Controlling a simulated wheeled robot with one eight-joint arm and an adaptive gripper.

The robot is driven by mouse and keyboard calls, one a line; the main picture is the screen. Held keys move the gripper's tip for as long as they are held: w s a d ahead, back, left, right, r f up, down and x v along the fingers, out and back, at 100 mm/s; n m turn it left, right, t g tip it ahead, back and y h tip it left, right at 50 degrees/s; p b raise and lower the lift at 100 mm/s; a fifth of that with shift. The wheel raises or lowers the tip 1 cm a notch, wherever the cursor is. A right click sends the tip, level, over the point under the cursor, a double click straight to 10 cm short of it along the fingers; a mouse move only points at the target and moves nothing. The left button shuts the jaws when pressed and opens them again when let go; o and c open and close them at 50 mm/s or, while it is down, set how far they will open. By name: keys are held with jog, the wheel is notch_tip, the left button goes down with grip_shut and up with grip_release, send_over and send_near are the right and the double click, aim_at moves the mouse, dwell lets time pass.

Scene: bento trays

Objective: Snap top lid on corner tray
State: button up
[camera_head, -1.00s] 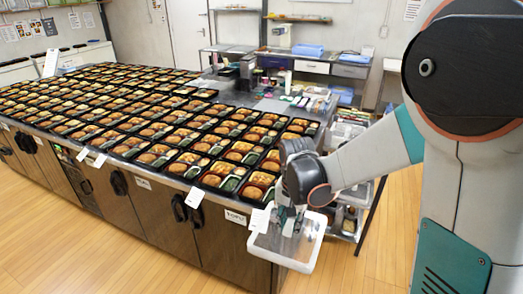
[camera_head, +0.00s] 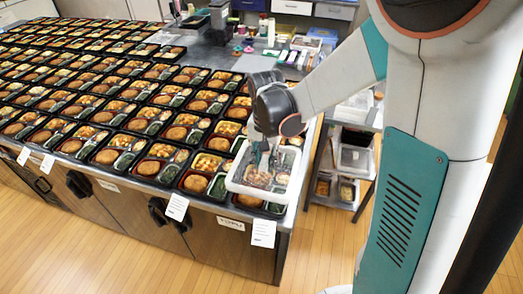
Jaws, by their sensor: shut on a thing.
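My gripper (camera_head: 264,160) is shut on a clear lid (camera_head: 240,187) with a white rim. The lid is tilted and hangs over the front right corner of the tray-covered table. The black corner tray (camera_head: 275,208) is beneath it and mostly hidden; its lower edge shows below the lid, and food shows faintly through the clear part. A gap between lid and tray cannot be judged from this view.
Rows of open black bento trays (camera_head: 146,168) with food fill the table to the left. White cards (camera_head: 263,233) hang at the table's front edge. A shelf cart (camera_head: 340,190) with containers stands to the right. The wooden floor in front is clear.

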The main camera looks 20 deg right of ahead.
jog(key=shift+f+b, duration=2.15)
jog(key=shift+f, duration=0.85)
jog(key=shift+f+b, duration=0.6)
jog(key=shift+b, duration=0.05)
jog(key=shift+f+b, duration=0.3)
jog(key=shift+f, duration=0.05)
jog(key=shift+s+f+b, duration=0.1)
jog(key=shift+f+b, duration=0.45)
jog(key=shift+f, duration=0.05)
jog(key=o, duration=1.1)
jog(key=o, duration=0.5)
jog(key=shift+r, duration=0.2)
